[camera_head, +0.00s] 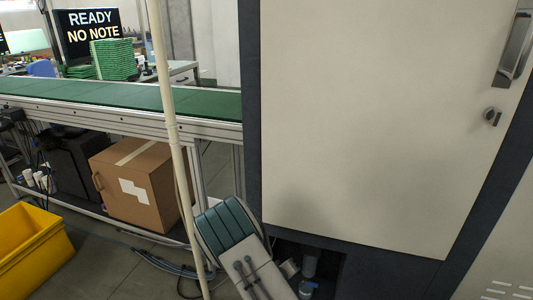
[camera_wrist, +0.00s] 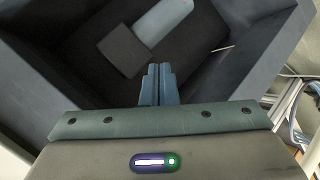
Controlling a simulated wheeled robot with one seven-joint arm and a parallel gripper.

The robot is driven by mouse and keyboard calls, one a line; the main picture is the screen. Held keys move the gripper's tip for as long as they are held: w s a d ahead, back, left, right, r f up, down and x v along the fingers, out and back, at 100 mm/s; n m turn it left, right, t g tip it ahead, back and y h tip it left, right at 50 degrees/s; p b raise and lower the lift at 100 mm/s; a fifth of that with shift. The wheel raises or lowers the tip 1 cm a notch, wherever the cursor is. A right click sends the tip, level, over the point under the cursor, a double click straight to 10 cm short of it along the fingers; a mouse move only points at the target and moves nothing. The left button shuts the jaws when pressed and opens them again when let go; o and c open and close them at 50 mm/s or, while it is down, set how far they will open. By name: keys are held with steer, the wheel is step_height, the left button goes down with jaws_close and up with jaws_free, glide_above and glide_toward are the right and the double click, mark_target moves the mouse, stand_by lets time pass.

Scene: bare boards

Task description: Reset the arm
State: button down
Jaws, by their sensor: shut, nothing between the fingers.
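My gripper (camera_wrist: 157,84) shows in the wrist view, its two blue-grey fingers together with nothing between them. Beyond the fingertips is a grey, bin-like hollow (camera_wrist: 232,62) with slanted walls and a dark inside. A dark grey block (camera_wrist: 122,50) and a rounded light-blue piece (camera_wrist: 160,22) show in it, beyond the fingertips. I cannot tell how far the fingers are from these. I cannot make out my gripper in the head view.
A tall pale cabinet (camera_head: 365,110) with dark edges fills the right. A green-belted conveyor (camera_head: 120,95) runs at left, a cardboard box (camera_head: 140,180) beneath it. A yellow bin (camera_head: 30,250) is on the floor. A pale pole (camera_head: 168,120) stands in front.

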steer(key=s+a+r+m+g+y+p, duration=0.1)
steer(key=s+r+y+p, duration=0.2)
steer(key=r, duration=0.8)
steer(key=s+r+m+g+y+p, duration=0.15)
steer(key=r+p, duration=0.35)
steer(key=r, duration=0.6)
steer(key=s+a+r+m+g+y+p, duration=0.1)
steer(key=s+r+y+p, duration=0.25)
steer(key=r, duration=0.85)
steer(key=s+d+r+m+g+h+p, duration=0.1)
steer(key=s+d+r+p, duration=0.3)
steer(key=s+r, duration=0.6)
steer(key=s+d+r+m+g+h+p, duration=0.1)
steer(key=s+d+r+p, duration=0.4)
steer(key=s+r, duration=0.6)
steer(key=shift+s+r+g+p, duration=0.25)
steer(key=shift+r+g+p, duration=0.25)
steer(key=shift+p, duration=0.5)
